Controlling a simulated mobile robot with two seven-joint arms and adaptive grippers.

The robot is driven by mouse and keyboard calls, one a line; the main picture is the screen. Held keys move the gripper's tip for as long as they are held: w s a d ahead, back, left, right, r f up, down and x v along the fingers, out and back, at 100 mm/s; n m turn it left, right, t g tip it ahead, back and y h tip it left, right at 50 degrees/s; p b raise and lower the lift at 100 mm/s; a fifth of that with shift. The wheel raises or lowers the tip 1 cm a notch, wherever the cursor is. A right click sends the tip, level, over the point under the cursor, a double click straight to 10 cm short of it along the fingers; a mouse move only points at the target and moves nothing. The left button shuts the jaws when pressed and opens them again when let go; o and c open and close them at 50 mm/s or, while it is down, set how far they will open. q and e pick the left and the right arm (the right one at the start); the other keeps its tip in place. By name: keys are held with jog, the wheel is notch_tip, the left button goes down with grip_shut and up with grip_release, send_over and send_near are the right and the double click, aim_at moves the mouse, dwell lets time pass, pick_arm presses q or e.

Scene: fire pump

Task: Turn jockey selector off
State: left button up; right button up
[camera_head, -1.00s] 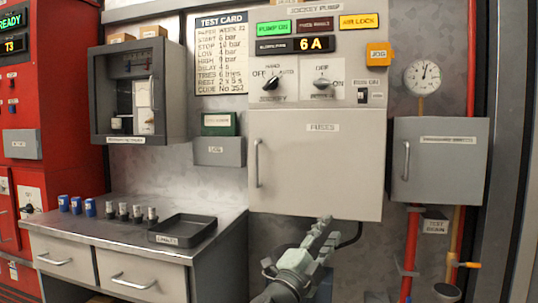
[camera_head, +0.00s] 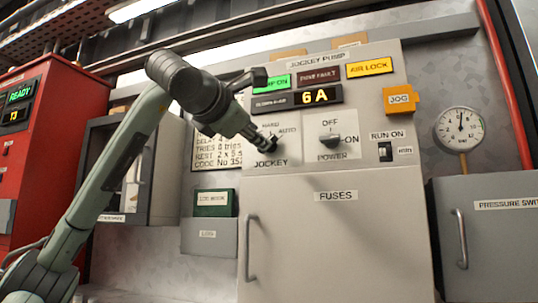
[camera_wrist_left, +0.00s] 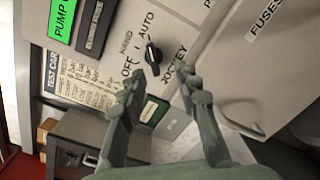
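The jockey selector (camera_head: 268,143) is a black knob on the grey jockey pump panel, with HAND, OFF and AUTO marked around it. In the left wrist view the knob (camera_wrist_left: 153,53) shows clear beyond the fingertips, and its pale mark seems to point toward AUTO. In the head view one finger partly covers it. My left gripper (camera_head: 257,106) is in front of the panel at the selector's upper left. In the wrist view the gripper (camera_wrist_left: 160,88) is open with nothing between its fingers. Contact with the knob cannot be told. My right gripper is not in view.
The power knob (camera_head: 331,141) sits right of the selector. Above are indicator lamps and a 6 A display (camera_head: 317,96). The fuses door (camera_head: 335,240) with its handle is below. An orange JOG box (camera_head: 399,100) and a gauge (camera_head: 460,129) are at right.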

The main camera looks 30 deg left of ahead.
pick_arm(q)
jog(key=a+x, duration=0.1)
jog(key=x, duration=0.6)
jog(key=shift+r+y, duration=0.3)
grip_shut()
